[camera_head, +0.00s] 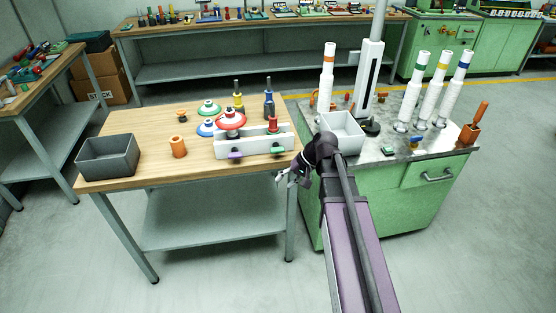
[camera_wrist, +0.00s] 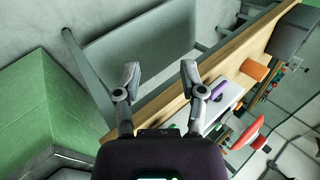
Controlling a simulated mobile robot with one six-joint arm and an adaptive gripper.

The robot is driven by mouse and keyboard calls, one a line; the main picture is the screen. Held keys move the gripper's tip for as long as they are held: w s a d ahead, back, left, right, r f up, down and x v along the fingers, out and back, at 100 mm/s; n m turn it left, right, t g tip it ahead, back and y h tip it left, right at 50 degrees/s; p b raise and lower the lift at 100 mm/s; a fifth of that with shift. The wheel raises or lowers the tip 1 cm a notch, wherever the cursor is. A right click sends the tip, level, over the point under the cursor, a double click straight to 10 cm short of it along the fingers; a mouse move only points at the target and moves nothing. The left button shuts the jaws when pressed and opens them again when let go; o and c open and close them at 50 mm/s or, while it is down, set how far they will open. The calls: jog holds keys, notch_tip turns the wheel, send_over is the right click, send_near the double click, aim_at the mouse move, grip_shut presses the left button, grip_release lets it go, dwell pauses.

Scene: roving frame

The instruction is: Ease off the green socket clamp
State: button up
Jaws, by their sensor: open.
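My gripper (camera_head: 287,179) hangs off the right end of the wooden table, below its top. In the wrist view my gripper (camera_wrist: 160,75) is open and empty, its two fingers apart. A small green piece (camera_head: 388,150) lies low on the metal top of the green cabinet, in front of the white tube with a green band (camera_head: 415,88). A green knob (camera_head: 277,150) also sits on the front of the white block (camera_head: 262,142) on the table. I cannot tell which of these is the green socket clamp. My gripper touches neither.
A purple knob (camera_head: 236,155) is on the white block's left front. A light grey bin (camera_head: 341,132) stands on the cabinet's near left corner, behind my wrist. A dark grey bin (camera_head: 108,157) and an orange cylinder (camera_head: 178,146) stand on the table. The floor in front is clear.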

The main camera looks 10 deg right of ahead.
jog(key=w+d+f+m+t+y+b, duration=0.1)
jog(key=w+d+f+t+y+b, duration=0.15)
jog(key=w+d+y+b, duration=0.45)
jog(key=m+t+y+b, duration=0.1)
jog(key=t+y+b, duration=0.15)
jog(key=b, duration=0.65)
send_near(277, 149)
jog(key=v, duration=0.4)
jog(key=shift+s+a+f+t, duration=0.1)
jog(key=shift+s+f+t, duration=0.15)
jog(key=shift+f+t, duration=0.05)
jog(key=shift+a, duration=0.15)
jog(key=x, duration=1.3)
jog(key=shift+w+a+f, duration=0.1)
jog(key=shift+w+a, duration=0.15)
grip_shut()
